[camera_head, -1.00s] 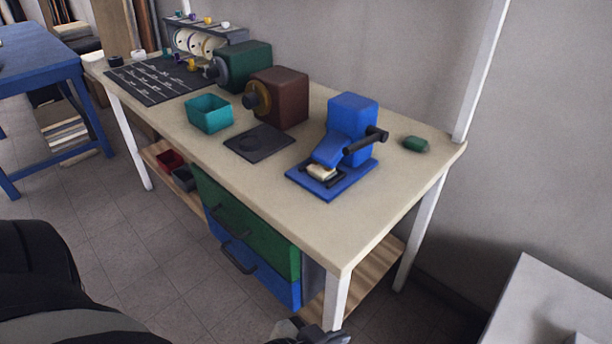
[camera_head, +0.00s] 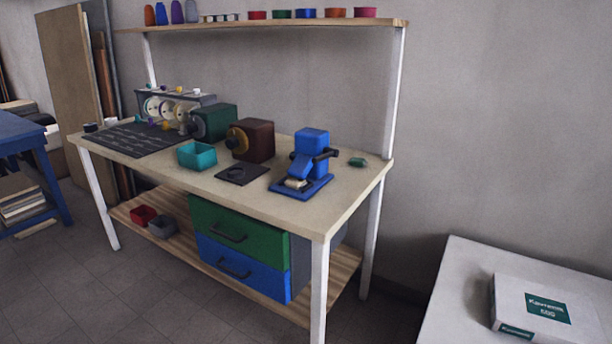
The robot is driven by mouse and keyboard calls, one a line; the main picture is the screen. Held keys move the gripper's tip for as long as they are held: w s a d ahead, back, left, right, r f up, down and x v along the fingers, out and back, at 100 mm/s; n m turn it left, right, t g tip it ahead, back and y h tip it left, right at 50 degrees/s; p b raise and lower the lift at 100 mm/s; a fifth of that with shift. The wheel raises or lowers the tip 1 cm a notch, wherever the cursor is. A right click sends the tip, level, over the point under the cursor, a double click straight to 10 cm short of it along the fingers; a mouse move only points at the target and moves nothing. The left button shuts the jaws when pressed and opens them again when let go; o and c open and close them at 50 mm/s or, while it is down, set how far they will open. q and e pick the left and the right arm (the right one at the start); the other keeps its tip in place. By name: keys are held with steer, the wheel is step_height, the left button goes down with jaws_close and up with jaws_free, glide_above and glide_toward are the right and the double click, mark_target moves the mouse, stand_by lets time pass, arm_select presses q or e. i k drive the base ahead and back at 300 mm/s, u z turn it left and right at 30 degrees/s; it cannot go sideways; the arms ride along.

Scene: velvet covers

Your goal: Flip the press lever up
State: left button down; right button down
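The blue press (camera_head: 311,142) stands on a flat blue base near the right end of the workbench (camera_head: 345,188). Its dark lever (camera_head: 326,154) sticks out to the right side of the press body. A small pale block (camera_head: 295,184) lies at the front of the base, under the press's sloping blue front part. Neither of my grippers shows in the head view now.
A small green object (camera_head: 357,162) lies right of the press. A dark pad (camera_head: 241,174), a teal bin (camera_head: 197,155), and brown (camera_head: 257,140) and green (camera_head: 217,121) machines stand to its left. A white table (camera_head: 455,290) with a box (camera_head: 543,308) is at right.

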mark_target(308, 162)
steer(key=z, duration=0.55)
steer(key=i, duration=0.8)
